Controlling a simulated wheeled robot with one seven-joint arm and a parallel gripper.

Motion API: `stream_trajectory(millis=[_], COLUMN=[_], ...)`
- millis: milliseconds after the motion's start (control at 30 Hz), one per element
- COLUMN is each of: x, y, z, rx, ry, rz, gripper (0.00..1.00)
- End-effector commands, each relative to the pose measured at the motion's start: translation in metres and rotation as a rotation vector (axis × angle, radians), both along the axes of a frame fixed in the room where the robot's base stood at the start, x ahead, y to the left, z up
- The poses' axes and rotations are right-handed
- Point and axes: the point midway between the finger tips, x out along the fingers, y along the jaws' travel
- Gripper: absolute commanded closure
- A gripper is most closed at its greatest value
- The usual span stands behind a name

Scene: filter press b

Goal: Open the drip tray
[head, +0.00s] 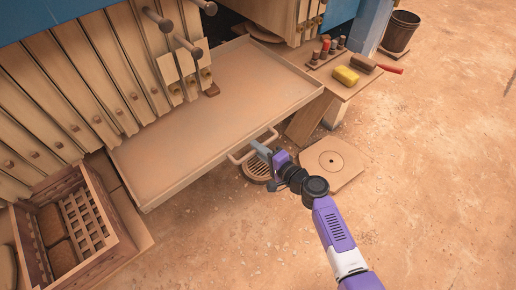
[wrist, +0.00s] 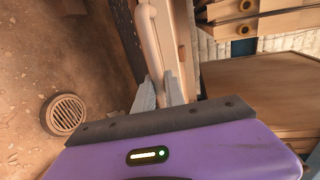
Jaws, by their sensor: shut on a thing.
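The drip tray (head: 215,115) is a wide, shallow tan tray under the row of press plates. In the wrist view the pale handle (wrist: 150,45) runs up from between the two grey fingers (wrist: 160,92). The fingers hide the gripped part of the handle.
A round floor drain (head: 257,169) lies below the handle; a square floor plate (head: 332,164) is right of it. A wooden crate (head: 75,225) stands at the left. A small side table (head: 335,80) holds a yellow sponge (head: 345,76) and a brush. A bucket (head: 401,31) stands behind. Floor at right is clear.

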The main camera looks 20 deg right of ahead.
Motion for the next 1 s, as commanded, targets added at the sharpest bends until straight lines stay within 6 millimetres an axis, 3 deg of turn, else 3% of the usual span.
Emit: stream_trajectory(millis=[367, 567, 767, 1000], x=[-0.002, -0.017, -0.054, -0.117], y=[0.0, -0.005, -0.016, -0.037], z=[-0.001, -0.002, -0.003, -0.004], rx=[0.0, 0.001, 0.001, 0.001], ry=[0.002, 0.002, 0.005, 0.005], rz=[0.0, -0.001, -0.003, -0.003], gripper=[1.0, 1.0, 1.0, 1.0])
